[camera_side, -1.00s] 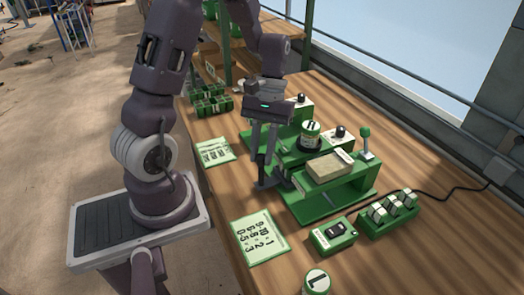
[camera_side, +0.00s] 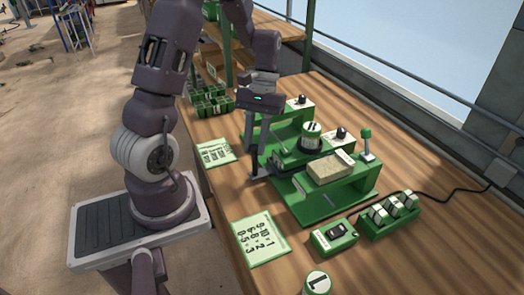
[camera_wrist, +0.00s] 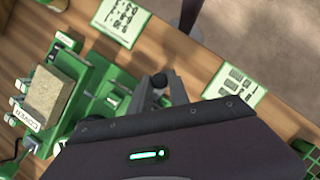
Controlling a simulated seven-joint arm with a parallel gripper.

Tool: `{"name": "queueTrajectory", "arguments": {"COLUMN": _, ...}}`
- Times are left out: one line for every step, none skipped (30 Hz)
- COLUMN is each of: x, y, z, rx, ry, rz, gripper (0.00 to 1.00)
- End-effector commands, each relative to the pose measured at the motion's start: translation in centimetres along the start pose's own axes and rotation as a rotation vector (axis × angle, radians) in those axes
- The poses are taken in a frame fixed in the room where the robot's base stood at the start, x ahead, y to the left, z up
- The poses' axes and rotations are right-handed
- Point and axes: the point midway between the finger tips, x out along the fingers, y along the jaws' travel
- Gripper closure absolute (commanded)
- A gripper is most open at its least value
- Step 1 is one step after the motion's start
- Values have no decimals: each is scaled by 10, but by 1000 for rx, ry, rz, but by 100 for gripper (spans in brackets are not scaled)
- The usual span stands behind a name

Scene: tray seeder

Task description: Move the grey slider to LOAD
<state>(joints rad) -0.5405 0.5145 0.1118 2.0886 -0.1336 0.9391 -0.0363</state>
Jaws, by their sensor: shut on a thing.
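A green seeder machine (camera_side: 325,200) stands on the wooden bench, and part of it shows at the left of the wrist view (camera_wrist: 95,105). My gripper (camera_side: 259,168) is low at the machine's near-left edge. Its fingers are shut around a small dark grey piece that looks like the slider, mostly hidden by them. In the wrist view my gripper (camera_wrist: 162,92) shows its fingers beside the machine's edge. I cannot read a LOAD mark in either view.
Printed cards (camera_side: 260,238) lie in front and to the left.

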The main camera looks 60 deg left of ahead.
Motion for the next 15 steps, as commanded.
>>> {"name": "queueTrajectory", "arguments": {"x": -4, "y": -8, "z": -10, "rx": -5, "ry": 6, "rz": 4, "gripper": 100}}
{"name": "queueTrajectory", "arguments": {"x": -6, "y": -13, "z": -14, "rx": -5, "ry": 6, "rz": 4, "gripper": 100}}
{"name": "queueTrajectory", "arguments": {"x": -9, "y": -20, "z": -20, "rx": -4, "ry": 6, "rz": 3, "gripper": 100}}
{"name": "queueTrajectory", "arguments": {"x": -10, "y": -24, "z": -24, "rx": -4, "ry": 7, "rz": 3, "gripper": 100}}
{"name": "queueTrajectory", "arguments": {"x": -12, "y": -27, "z": -27, "rx": -3, "ry": 7, "rz": 2, "gripper": 100}}
{"name": "queueTrajectory", "arguments": {"x": -14, "y": -32, "z": -31, "rx": -3, "ry": 7, "rz": 2, "gripper": 100}}
{"name": "queueTrajectory", "arguments": {"x": -14, "y": -34, "z": -33, "rx": -2, "ry": 7, "rz": 2, "gripper": 100}}
{"name": "queueTrajectory", "arguments": {"x": -15, "y": -36, "z": -35, "rx": -1, "ry": 6, "rz": 2, "gripper": 100}}
{"name": "queueTrajectory", "arguments": {"x": -16, "y": -38, "z": -36, "rx": 0, "ry": 6, "rz": 1, "gripper": 100}}
{"name": "queueTrajectory", "arguments": {"x": -16, "y": -39, "z": -37, "rx": 1, "ry": 6, "rz": 1, "gripper": 100}}
{"name": "queueTrajectory", "arguments": {"x": -16, "y": -39, "z": -37, "rx": 1, "ry": 6, "rz": 1, "gripper": 100}}
{"name": "queueTrajectory", "arguments": {"x": -16, "y": -40, "z": -38, "rx": 1, "ry": 6, "rz": 1, "gripper": 100}}
{"name": "queueTrajectory", "arguments": {"x": -16, "y": -40, "z": -38, "rx": 1, "ry": 6, "rz": 1, "gripper": 100}}
{"name": "queueTrajectory", "arguments": {"x": -16, "y": -40, "z": -37, "rx": 1, "ry": 6, "rz": 1, "gripper": 100}}
{"name": "queueTrajectory", "arguments": {"x": -16, "y": -40, "z": -37, "rx": 1, "ry": 6, "rz": 1, "gripper": 100}}
